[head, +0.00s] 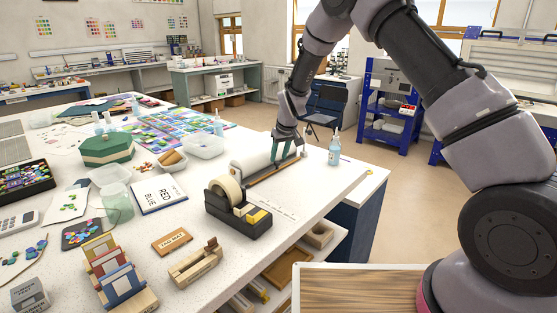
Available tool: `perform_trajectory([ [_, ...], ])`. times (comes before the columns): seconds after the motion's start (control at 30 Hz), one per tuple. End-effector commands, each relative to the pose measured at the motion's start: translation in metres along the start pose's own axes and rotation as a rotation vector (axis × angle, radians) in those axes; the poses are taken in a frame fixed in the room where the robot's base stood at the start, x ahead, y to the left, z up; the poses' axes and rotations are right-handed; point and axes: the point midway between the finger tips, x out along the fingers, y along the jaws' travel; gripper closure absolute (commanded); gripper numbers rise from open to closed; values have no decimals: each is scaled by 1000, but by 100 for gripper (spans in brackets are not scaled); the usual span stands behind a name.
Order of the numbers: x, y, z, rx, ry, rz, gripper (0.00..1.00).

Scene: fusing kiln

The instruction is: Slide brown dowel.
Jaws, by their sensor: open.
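A long brown rod, which looks like the brown dowel (268,174), lies along the front side of a white roll (250,163) near the table's right edge. My gripper (287,154) reaches down from above at the far end of the rod, with its greenish fingers apart. The fingers are around or just above the rod and roll; I cannot tell whether they touch. The far part of the rod is partly hidden by the fingers.
A tape dispenser (238,207) stands in front of the roll. A clear bottle (334,148) stands right of my gripper, near the edge. A wooden-topped surface (360,290) is at the bottom.

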Motion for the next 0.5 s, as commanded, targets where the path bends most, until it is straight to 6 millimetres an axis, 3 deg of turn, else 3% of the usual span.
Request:
perform_trajectory([
  [0.2,22,0,0,1,0,0,56],
  [0.5,25,0,0,1,0,0,56],
])
